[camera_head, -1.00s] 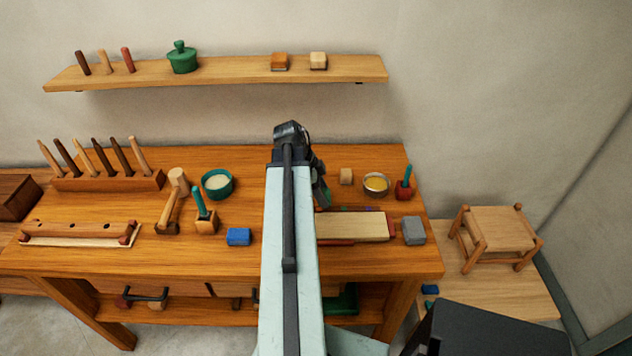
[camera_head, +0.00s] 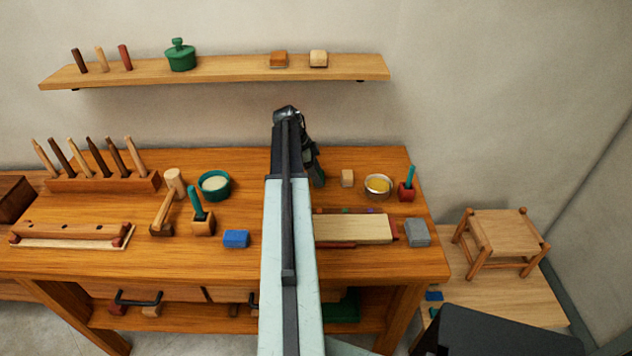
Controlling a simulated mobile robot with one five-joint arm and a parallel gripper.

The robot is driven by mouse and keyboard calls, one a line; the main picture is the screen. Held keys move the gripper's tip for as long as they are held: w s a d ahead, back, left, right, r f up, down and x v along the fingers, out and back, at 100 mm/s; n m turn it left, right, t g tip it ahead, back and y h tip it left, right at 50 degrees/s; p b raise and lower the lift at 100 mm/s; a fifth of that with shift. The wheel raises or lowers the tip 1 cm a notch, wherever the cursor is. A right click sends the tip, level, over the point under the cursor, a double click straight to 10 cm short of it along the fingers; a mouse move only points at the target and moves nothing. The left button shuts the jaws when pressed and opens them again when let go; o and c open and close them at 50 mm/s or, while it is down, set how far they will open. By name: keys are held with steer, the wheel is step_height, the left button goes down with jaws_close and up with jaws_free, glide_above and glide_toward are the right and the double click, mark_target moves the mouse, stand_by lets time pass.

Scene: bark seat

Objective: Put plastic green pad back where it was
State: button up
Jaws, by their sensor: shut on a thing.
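My gripper (camera_head: 315,172) is at the far end of my arm, over the back middle of the workbench. It is dark and mostly hidden behind the arm. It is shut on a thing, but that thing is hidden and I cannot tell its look. I cannot make out a green pad for certain. A flat dark green piece (camera_head: 343,308) lies on the bench's lower shelf, partly covered by my arm.
The workbench (camera_head: 110,262) carries a blue block (camera_head: 236,239), a pale board (camera_head: 352,229), a grey block (camera_head: 416,232) and bowls. A wall shelf (camera_head: 225,77) holds a green lidded pot (camera_head: 180,55). A stool (camera_head: 503,226) stands right.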

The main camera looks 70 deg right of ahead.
steer(key=shift+f, duration=0.35)
steer(key=o, duration=1.2)
steer(key=shift+r+p, duration=0.5)
steer(key=shift+p, duration=0.05)
steer(key=p+v, duration=1)
steer(key=v, duration=0.1)
steer(key=shift+w+r, duration=0.15)
steer(key=shift+w, duration=0.05)
steer(key=shift+a, duration=0.1)
